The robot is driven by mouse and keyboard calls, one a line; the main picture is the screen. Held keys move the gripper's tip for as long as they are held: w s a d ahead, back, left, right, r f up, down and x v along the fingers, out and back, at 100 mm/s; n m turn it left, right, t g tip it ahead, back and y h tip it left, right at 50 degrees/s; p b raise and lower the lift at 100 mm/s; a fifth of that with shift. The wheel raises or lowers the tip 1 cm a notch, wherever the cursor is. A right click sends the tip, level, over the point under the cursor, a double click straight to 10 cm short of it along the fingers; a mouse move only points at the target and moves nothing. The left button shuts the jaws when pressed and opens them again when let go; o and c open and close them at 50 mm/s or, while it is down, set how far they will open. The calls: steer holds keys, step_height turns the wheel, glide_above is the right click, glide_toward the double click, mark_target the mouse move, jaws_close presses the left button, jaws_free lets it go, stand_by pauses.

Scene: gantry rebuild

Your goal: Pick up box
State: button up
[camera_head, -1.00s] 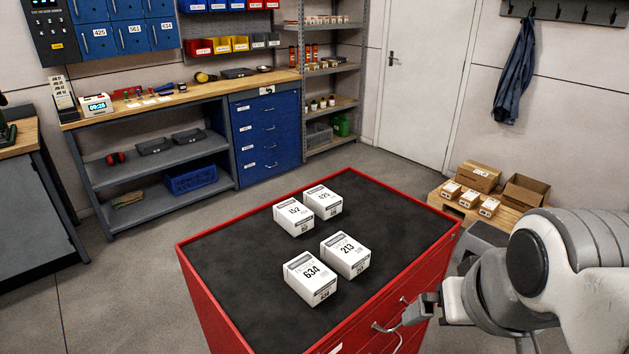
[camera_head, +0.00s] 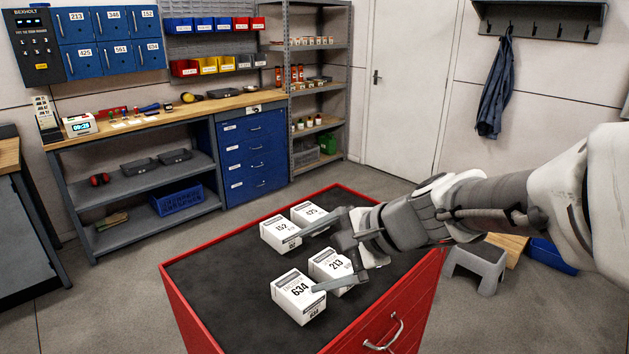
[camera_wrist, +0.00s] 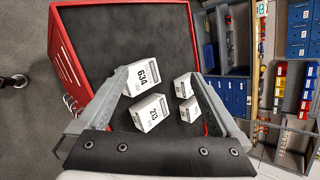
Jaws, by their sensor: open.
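Four white numbered boxes stand on the black top of a red cabinet (camera_head: 215,290): box 634 (camera_head: 292,305) at the front, box 213 (camera_head: 322,262) behind it, box 152 (camera_head: 272,235) and box 425 (camera_head: 303,212) farther back. My gripper (camera_head: 307,262) is open and empty over the boxes. One finger passes in front of boxes 152 and 425, the other in front of 213 and 634. In the wrist view, box 634 (camera_wrist: 141,76) and box 213 (camera_wrist: 148,115) show between the spread fingers (camera_wrist: 160,76). I cannot tell the gripper's exact height.
A workbench (camera_head: 150,125) with blue drawers (camera_head: 252,150) and a shelf rack (camera_head: 318,90) stand behind. A grey step stool (camera_head: 476,265) and a blue bin (camera_head: 552,256) are at the right, partly behind my arm. The cabinet's front-left top is clear.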

steer(key=w+f+m+t, duration=0.1)
steer(key=w+f+m, duration=0.2)
steer(key=w+m, duration=0.2)
steer(key=w+f+m+t+b, duration=0.1)
steer(key=w+f+m+t, duration=0.1)
steer(key=w+m, duration=0.3)
steer(key=w+f+m+t+y, duration=0.1)
steer(key=w+f+m, duration=0.2)
steer(key=w+m, duration=0.2)
steer(key=shift+w+a+f+t, duration=0.1)
steer(key=shift+w+f+t, duration=0.1)
steer(key=shift+w, duration=0.65)
steer(key=shift+w+f+t, duration=0.15)
steer(key=shift+w+t, duration=0.05)
steer(key=shift+w, duration=0.65)
steer(key=shift+w+a+f+m, duration=0.15)
steer(key=shift+w+f+m, duration=0.05)
steer(key=shift+w+m, duration=0.1)
glide_toward(280, 226)
steer(key=x, duration=0.4)
steer(key=shift+s+a+r, duration=0.1)
steer(key=shift+s+a, duration=0.05)
steer(key=shift+d+x, duration=0.2)
steer(key=shift+x, duration=2.9)
steer(key=c, duration=1.4)
